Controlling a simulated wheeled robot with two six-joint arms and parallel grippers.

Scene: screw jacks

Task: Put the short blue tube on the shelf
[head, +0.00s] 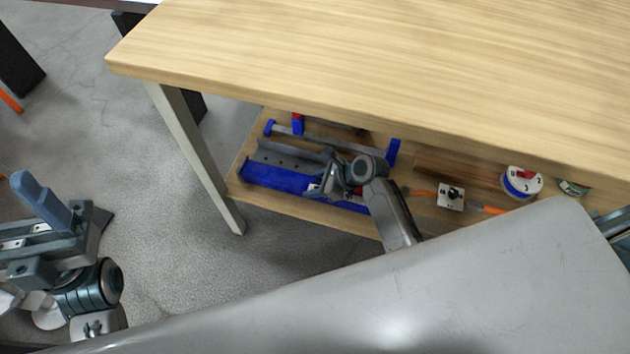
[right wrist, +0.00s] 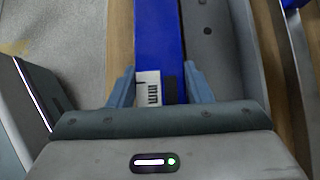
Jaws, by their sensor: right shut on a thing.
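The blue tube (head: 280,178), a square blue bar, lies low over the wooden shelf (head: 350,221) under the table, along its front left edge. Whether it touches the shelf is hard to tell. My right gripper (head: 328,187) is shut on the tube near its middle, and its arm hides part of it. In the right wrist view the blue tube (right wrist: 159,40) runs between the two fingers of my right gripper (right wrist: 160,88), with a white marked label at the grip. My left gripper (head: 62,215) hangs over the floor at the left, away from the shelf; its finger gap is unclear.
The tabletop (head: 370,50) overhangs the shelf, and a table leg (head: 200,160) stands at its left. A grey channel with holes (head: 285,158) lies beside the tube. Behind are blue-ended bars (head: 330,138). To the right are a small white box (head: 451,197) and a round reel (head: 522,181).

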